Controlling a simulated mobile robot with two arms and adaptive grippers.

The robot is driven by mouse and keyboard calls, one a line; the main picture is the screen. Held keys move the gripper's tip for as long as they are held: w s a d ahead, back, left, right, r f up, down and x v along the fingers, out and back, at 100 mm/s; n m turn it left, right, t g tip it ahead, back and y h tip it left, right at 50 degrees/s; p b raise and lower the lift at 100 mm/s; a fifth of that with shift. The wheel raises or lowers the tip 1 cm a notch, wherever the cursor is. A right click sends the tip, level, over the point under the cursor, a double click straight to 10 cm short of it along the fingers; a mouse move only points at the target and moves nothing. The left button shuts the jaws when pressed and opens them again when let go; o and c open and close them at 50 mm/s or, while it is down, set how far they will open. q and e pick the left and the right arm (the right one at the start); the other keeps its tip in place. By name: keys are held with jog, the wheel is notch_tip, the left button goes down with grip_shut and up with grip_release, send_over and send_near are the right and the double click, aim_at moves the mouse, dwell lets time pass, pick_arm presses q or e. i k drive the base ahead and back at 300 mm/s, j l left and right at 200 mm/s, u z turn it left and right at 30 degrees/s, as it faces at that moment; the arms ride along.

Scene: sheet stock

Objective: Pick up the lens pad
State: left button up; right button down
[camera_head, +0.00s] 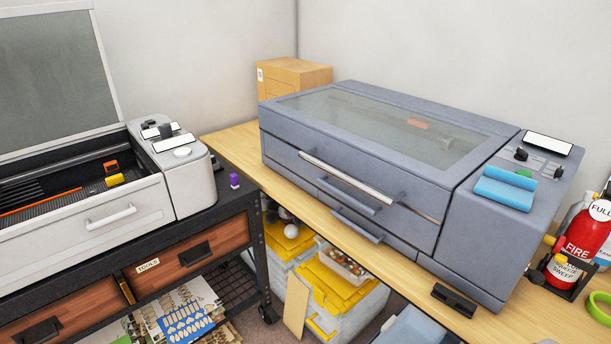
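A light blue, soft-looking folded pad (505,188), which appears to be the lens pad, lies on top of the right end of the large grey-blue machine (350,172). It sits in front of the control panel (540,160), near the machine's front edge. Its upper surface is uncovered. Neither of my grippers is in view.
The machine stands on a wooden table (233,145). A red fire extinguisher (580,236) and a small bottle (562,272) stand to its right. A black block (454,300) lies in front. A white machine (90,215) with its lid raised stands on the left bench.

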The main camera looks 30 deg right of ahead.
aim_at(234, 177)
jog(key=z, duration=0.55)
jog(key=i+l+u, duration=0.15)
jog(key=l, duration=0.2)
jog(key=i+l+u, duration=0.2)
jog(key=l, duration=0.15)
jog(key=i+j+z, duration=0.1)
jog(key=z, duration=0.95)
jog(key=k+j, duration=0.05)
